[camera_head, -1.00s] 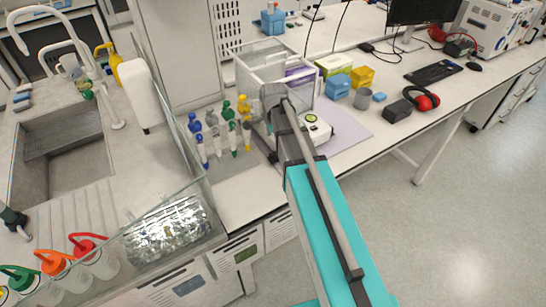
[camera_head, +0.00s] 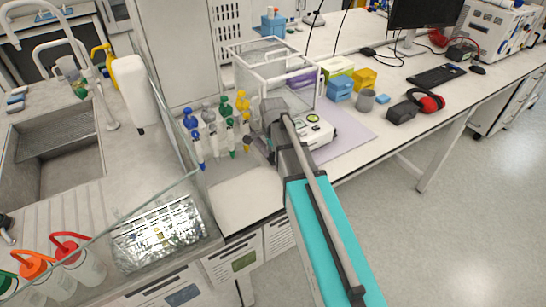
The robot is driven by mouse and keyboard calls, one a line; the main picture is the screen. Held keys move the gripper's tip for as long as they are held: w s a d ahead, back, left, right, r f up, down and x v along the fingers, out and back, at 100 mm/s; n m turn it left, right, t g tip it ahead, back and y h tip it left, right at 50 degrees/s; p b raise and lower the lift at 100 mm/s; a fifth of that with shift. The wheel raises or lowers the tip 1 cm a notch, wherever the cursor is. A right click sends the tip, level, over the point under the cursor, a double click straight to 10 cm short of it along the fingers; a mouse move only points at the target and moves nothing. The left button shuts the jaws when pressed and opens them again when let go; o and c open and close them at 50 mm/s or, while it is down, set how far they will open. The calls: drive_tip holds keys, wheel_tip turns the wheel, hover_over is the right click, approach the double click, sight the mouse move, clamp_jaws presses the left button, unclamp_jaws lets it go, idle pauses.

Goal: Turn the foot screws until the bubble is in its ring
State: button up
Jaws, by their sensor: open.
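The balance (camera_head: 316,131), a white instrument with a small green display, stands on the bench. A clear box-shaped draft shield (camera_head: 262,62) rises behind its front panel. My arm crosses in front of the balance's left side. My gripper (camera_head: 262,150) is at the arm's far end, low beside the balance's left front corner. It is open, small and partly covered by the arm. I cannot tell whether it touches a foot screw. The foot screws, the bubble and its ring cannot be made out in this view.
A glass partition separates the sink (camera_head: 55,150). Blue and yellow boxes (camera_head: 364,80), a grey cup (camera_head: 364,99) and red ear defenders (camera_head: 428,101) lie right of the balance.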

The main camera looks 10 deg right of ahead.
drive_tip(key=shift+f, duration=0.2)
clamp_jaws()
idle(0.5)
